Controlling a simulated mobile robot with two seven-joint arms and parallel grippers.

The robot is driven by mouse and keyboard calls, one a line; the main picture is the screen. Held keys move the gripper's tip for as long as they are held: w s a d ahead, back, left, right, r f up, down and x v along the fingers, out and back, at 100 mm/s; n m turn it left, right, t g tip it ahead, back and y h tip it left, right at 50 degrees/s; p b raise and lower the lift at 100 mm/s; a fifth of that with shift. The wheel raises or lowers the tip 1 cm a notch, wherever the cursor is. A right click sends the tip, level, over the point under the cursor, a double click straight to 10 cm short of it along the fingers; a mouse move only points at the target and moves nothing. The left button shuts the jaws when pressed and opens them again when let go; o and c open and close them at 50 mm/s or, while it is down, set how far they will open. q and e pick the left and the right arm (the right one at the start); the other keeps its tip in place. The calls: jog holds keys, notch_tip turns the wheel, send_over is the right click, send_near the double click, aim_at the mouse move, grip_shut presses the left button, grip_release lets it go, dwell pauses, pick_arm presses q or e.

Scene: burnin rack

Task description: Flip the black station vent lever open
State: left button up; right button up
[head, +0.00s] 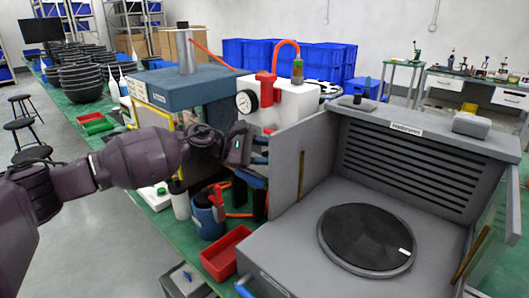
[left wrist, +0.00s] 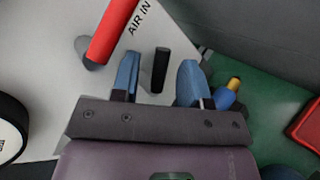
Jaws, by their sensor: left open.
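The black vent lever (left wrist: 161,70) is a short dark peg on the white station face in the left wrist view. It lies between the two blue fingertips of my left gripper (left wrist: 158,80), nearer the left finger. The gripper is open, and I cannot tell whether a finger touches the lever. In the head view my left gripper (head: 260,150) reaches the front of the white station (head: 298,100), left of the grey chamber. The black lever is not clear in that view. My right gripper is not in view.
A red handle (left wrist: 112,30) marked AIR IN is close to the left finger. A pressure gauge (head: 247,101) is on the station. A grey chamber with an open door panel (head: 300,165) stands right of the gripper. A blue press (head: 185,88) and red tray (head: 226,252) are nearby.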

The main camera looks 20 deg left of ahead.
pick_arm(q)
grip_shut()
jog(key=shift+w+f+b, duration=0.1)
jog(key=shift+f+b, duration=0.15)
jog(key=shift+b, duration=0.1)
jog(key=shift+a+f+n+h+b, duration=0.1)
jog(key=shift+n+h+b, duration=0.4)
jog(key=shift+n+h, duration=0.1)
jog(key=shift+a+n+h+b, duration=0.1)
jog(key=shift+n+h+b, duration=0.3)
jog(key=shift+n, duration=0.1)
jog(key=shift+a+r+n+t+h, duration=0.1)
jog(key=shift+r+n+t+h, duration=0.2)
jog(key=shift+r+n, duration=0.15)
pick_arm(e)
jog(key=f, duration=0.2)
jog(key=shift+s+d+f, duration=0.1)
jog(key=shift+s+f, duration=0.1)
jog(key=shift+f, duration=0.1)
pick_arm(q)
jog(key=shift+r, duration=0.1)
